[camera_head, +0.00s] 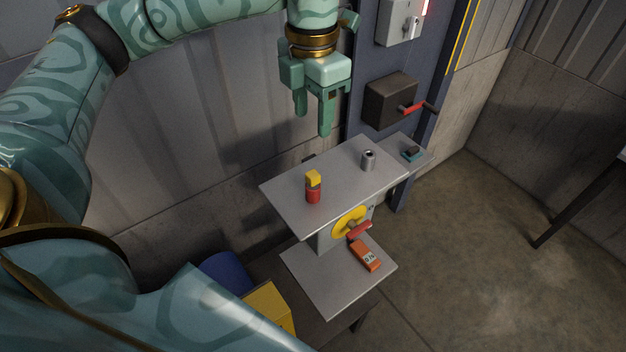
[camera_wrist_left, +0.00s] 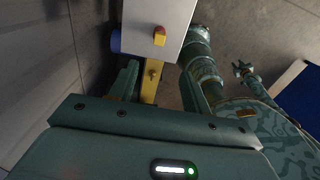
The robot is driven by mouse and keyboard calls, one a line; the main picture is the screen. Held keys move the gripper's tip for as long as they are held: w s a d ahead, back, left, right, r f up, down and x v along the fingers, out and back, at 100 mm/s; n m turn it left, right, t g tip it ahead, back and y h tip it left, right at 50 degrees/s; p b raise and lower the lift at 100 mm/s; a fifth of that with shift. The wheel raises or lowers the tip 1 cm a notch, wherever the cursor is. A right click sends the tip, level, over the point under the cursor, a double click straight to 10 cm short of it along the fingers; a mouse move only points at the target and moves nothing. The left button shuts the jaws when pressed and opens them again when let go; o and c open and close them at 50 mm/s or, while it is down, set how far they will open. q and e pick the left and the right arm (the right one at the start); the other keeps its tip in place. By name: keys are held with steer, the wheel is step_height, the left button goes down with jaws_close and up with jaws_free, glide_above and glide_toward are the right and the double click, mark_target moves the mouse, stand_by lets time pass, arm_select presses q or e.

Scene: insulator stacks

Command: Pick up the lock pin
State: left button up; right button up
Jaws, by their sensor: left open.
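A small upright piece with a red body and yellow top (camera_head: 313,187) stands on the upper grey tabletop (camera_head: 285,190); it may be the lock pin, but I cannot be sure. It also shows in the left wrist view (camera_wrist_left: 160,37), ahead of the fingers. My left gripper (camera_head: 312,122) is open and empty, fingers pointing down, above and behind the tabletop, well apart from the piece. A small claw-like shape (camera_wrist_left: 243,70) at the right of the left wrist view looks like my right gripper; its jaws are too small to read.
A metal cylinder (camera_head: 368,160) stands on the same tabletop. Below are a yellow wheel (camera_head: 349,221) with a red handle and an orange device (camera_head: 366,256) on a lower shelf. A dark box (camera_head: 390,101) with a red lever is on the panel behind.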

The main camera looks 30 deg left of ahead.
arm_select(q)
steer(key=p, duration=0.2)
glide_above(313, 174)
step_height(313, 174, down, 10)
steer(key=shift+s+r, duration=0.1)
steer(key=shift+s, duration=0.05)
steer(key=shift+f, duration=0.3)
step_height(313, 174, down, 5)
steer(key=shift+r+p, duration=0.2)
steer(key=shift+p, duration=0.55)
steer(key=shift+f, duration=0.25)
jaws_close()
arm_select(e)
steer(key=r, duration=0.1)
steer(key=w+r, duration=0.1)
steer(key=r, duration=0.1)
steer(key=shift+w+a+r, duration=0.1)
steer(key=shift+a+r, duration=0.1)
